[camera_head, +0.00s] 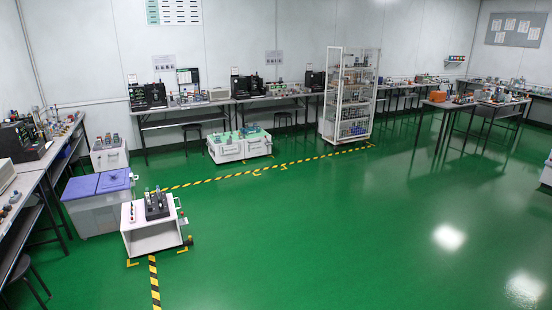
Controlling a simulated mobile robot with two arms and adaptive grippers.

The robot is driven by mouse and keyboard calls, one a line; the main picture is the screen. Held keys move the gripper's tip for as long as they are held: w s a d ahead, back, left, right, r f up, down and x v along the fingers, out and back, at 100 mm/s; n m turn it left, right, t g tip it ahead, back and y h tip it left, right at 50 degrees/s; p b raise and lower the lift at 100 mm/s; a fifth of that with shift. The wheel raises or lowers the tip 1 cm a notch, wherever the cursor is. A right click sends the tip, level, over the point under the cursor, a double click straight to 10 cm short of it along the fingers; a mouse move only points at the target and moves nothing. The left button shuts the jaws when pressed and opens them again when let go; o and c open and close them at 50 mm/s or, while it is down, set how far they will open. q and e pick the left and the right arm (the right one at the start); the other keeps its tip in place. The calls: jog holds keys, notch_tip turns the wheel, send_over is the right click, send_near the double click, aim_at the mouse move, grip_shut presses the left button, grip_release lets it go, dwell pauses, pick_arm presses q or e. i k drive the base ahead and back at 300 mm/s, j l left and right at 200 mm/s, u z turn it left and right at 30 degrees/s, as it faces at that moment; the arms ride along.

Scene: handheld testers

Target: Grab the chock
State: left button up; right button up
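I cannot make out a chock with certainty. A small dark and yellow piece (187,241) lies on the floor at the right foot of a white cart (151,241); it is too small to tell what it is. The cart stands on the left side of the room, with dark upright handheld devices (157,205) on its top. Neither of my grippers shows in this view.
Purple-lidded bins (98,207) stand just behind the cart on the left. White crates (240,148) and a wire shelf (349,95) stand near the back wall. Workbenches line the walls, and a table (487,103) stands at right. The green floor (340,225) is clear.

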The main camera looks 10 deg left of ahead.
aim_at(189, 243)
jog(key=i+j+u, duration=0.2)
jog(key=i+u, duration=0.15)
jog(key=i, duration=0.45)
jog(key=i+u, duration=0.3)
jog(key=i, duration=0.5)
jog(key=i+l+u, duration=0.35)
jog(key=i, duration=0.45)
